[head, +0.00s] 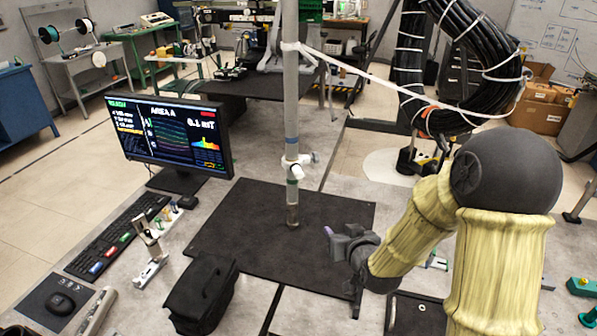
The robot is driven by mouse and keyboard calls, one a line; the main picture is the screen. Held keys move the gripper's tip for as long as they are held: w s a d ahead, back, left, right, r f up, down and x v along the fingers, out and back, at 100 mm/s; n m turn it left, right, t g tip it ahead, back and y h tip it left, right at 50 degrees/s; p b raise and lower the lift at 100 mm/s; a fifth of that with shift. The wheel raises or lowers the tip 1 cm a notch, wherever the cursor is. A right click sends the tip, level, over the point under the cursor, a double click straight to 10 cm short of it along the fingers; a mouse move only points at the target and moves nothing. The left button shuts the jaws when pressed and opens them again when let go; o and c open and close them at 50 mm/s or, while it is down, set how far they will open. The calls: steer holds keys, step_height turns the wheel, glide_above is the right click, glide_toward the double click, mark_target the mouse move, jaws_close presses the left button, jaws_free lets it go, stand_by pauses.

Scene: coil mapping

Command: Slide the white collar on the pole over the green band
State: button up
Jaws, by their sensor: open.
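The grey pole (291,90) stands upright on a dark mat. The white collar (294,166) is around the pole at about the height of the monitor's lower part, with a small knob sticking out to its right. A bluish band (291,139) shows on the pole just above the collar. A greenish band (292,183) shows just below it; the two tints are hard to tell apart at this size. My gripper (333,240) is open and empty, to the right of the pole and lower than the collar, apart from both. A purple fingertip shows.
A monitor (170,135) and keyboard (118,235) stand left of the pole. A black bag (202,294) lies front left. A white strap (370,76) runs from high on the pole toward a black cable coil (455,65). The dark mat (235,225) around the pole's foot is mostly clear.

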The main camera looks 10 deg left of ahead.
mark_target(300, 176)
steer(key=w+a+r+t+y, duration=0.1)
steer(key=a+r+t+y, duration=0.2)
steer(key=a+r+t, duration=0.1)
steer(key=shift+w+a+m+p, duration=0.35)
steer(key=shift+a+m, duration=0.05)
steer(key=shift+a, duration=0.35)
steer(key=shift+w+a+r, duration=0.1)
steer(key=p+x, duration=0.6)
steer(key=x, duration=1.1)
steer(key=shift+a+r, duration=0.1)
jaws_close()
